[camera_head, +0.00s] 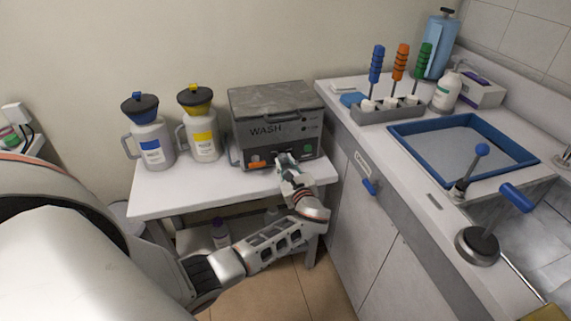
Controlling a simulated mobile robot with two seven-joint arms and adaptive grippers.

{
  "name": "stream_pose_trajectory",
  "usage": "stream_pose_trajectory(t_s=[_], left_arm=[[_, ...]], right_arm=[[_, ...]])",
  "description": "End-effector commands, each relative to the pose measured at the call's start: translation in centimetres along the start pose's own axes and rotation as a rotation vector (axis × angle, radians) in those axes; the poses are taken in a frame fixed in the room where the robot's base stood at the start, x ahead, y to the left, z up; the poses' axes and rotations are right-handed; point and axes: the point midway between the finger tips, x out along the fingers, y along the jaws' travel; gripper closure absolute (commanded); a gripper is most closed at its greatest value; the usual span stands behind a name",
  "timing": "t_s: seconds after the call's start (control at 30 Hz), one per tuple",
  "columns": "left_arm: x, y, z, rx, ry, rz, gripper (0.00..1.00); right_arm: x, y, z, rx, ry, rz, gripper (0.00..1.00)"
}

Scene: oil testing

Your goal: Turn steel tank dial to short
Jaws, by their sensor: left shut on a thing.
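The steel tank (276,108) is a grey box marked WASH. It stands on the right part of a small white table. Its front panel has an orange control (257,164) at the lower left and a green one (307,149) at the lower right. My left gripper (283,160) is at the middle of the lower front panel and is shut on the dial there. The gripper covers the dial, so its pointer and setting cannot be seen. My right gripper is not in view.
Two jugs, one blue-lidded (149,140) and one yellow-lidded (200,130), stand left of the tank. The counter (350,118) at the right holds a rack of coloured-handled tools (388,112), a blue-rimmed tray (425,120) and a pump bottle (445,92). The table's front left is clear.

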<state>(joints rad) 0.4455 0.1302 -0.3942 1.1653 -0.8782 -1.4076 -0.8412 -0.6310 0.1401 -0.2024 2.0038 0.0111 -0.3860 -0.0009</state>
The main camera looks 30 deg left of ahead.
Motion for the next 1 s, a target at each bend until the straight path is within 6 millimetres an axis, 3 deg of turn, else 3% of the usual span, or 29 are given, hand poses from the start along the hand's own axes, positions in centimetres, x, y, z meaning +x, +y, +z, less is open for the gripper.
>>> stream_pose_trajectory(t_s=[0.5,1.0], left_arm=[[-0.03,0.11,-0.10,-0.310,0.014,-0.019,1.00],[-0.02,0.05,0.02,-0.359,0.015,-0.023,1.00]], right_arm=[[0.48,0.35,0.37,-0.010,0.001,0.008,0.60],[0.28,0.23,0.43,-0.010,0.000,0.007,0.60]])
